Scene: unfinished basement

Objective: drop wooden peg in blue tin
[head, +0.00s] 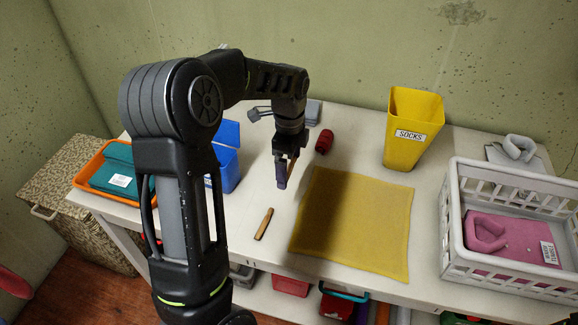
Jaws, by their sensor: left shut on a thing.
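A brown wooden peg (263,224) lies on the white table, left of the yellow cloth. The blue tin (230,170), with its blue lid raised, stands on the table behind my left arm, which hides part of it. My left gripper (285,168) hangs above the table between the tin and the yellow cloth, higher than the peg and apart from it. It is shut on a small dark purple thing (281,175), whose exact shape is hard to make out. My right gripper is not in view.
A yellow socks bin (411,130), a red object (324,141) and a yellow cloth (352,225) are on the table (260,265). A white crate (452,225) holds pink items at right. An orange tray (88,178) with a teal item is at left.

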